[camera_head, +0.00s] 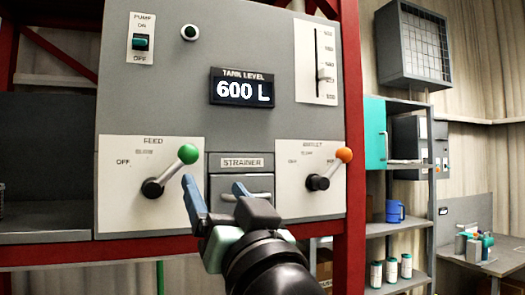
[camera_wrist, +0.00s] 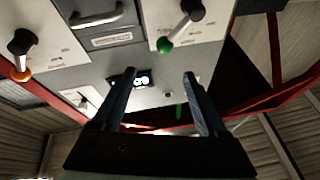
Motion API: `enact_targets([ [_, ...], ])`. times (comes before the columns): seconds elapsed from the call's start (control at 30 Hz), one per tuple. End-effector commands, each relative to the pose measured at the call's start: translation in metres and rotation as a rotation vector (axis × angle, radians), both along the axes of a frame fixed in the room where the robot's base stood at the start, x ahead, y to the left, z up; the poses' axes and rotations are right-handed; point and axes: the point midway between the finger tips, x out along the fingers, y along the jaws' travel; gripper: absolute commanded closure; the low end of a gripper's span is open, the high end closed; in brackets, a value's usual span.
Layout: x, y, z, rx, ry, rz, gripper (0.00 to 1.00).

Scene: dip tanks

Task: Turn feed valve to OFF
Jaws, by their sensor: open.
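The feed valve (camera_head: 171,170) is on a white plate at the left of the grey panel. The OFF mark (camera_head: 123,162) is on the left of that plate, away from the ball. In the wrist view the panel appears upside down, with the feed valve (camera_wrist: 180,27) at the top right. My gripper (camera_head: 215,184) is open and empty, in front of the panel just right of and below the green ball. Its fingers also show in the wrist view (camera_wrist: 159,75), apart from the valve.
A strainer drawer (camera_head: 240,163) with a handle sits right of the feed plate. Beyond it is a second valve with an orange ball (camera_head: 344,155). A pump switch (camera_head: 141,42), a slider (camera_head: 324,75) and a display reading 600 L (camera_head: 244,90) are above. Red posts frame the panel.

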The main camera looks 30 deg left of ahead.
Motion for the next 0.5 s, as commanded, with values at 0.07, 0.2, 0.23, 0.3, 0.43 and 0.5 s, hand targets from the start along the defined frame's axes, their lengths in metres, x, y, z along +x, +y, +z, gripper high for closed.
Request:
enact_targets([
  [0.07, 0.0, 0.008, 0.001, -0.005, 0.014, 0.027, 0.24],
  [0.2, 0.006, 0.019, 0.008, -0.005, 0.017, 0.033, 0.24],
  [0.23, 0.008, 0.022, 0.01, -0.005, 0.017, 0.033, 0.24],
  [0.3, 0.015, 0.032, 0.016, -0.005, 0.016, 0.03, 0.24],
  [0.43, 0.03, 0.054, 0.028, -0.005, 0.016, 0.03, 0.24],
  [0.5, 0.037, 0.065, 0.034, -0.005, 0.016, 0.03, 0.24],
])
